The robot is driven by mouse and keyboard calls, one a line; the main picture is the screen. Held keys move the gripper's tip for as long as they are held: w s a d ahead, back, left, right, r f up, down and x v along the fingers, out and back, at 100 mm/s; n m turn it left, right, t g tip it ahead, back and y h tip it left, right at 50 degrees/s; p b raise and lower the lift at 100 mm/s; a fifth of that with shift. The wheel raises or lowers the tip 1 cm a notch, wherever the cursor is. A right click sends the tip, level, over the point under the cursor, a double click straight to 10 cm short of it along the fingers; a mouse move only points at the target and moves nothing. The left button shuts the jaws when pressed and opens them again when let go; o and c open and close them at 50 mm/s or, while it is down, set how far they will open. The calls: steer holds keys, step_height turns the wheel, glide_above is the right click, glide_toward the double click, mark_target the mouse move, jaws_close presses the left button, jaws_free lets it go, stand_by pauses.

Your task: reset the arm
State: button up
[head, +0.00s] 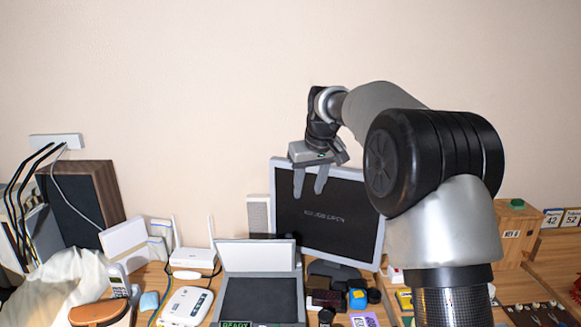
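My gripper (309,190) hangs in the air in front of the upper left part of a monitor (335,235), above the desk. Its two grey fingers point down with a gap between them, and nothing shows in the gap. My arm reaches up from the lower right, bends at a large black joint and extends back to the gripper. It covers part of the view at right.
The wooden desk (152,276) is crowded. A dark speaker (82,203), a white router (192,257), a white phone base (186,306), a cordless handset (118,280) and a grey device (258,298) stand left and centre. A wooden box (514,232) stands at right.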

steer(key=s+d+r+m, duration=0.1)
steer(key=s+d+r, duration=0.2)
steer(key=s, duration=0.7)
steer(key=s+d+r+m, duration=0.15)
steer(key=s+r, duration=0.25)
steer(key=s, duration=0.6)
steer(key=s+d+f, duration=0.2)
steer(key=s+f, duration=0.2)
steer(key=s, duration=0.6)
steer(key=s+d+f+m+t+h, duration=0.1)
steer(key=s+f, duration=0.3)
steer(key=s, duration=0.7)
steer(key=shift+d, duration=0.55)
steer(key=shift+s+m, duration=0.1)
steer(key=shift+m, duration=0.15)
steer(key=shift+c, duration=1.4)
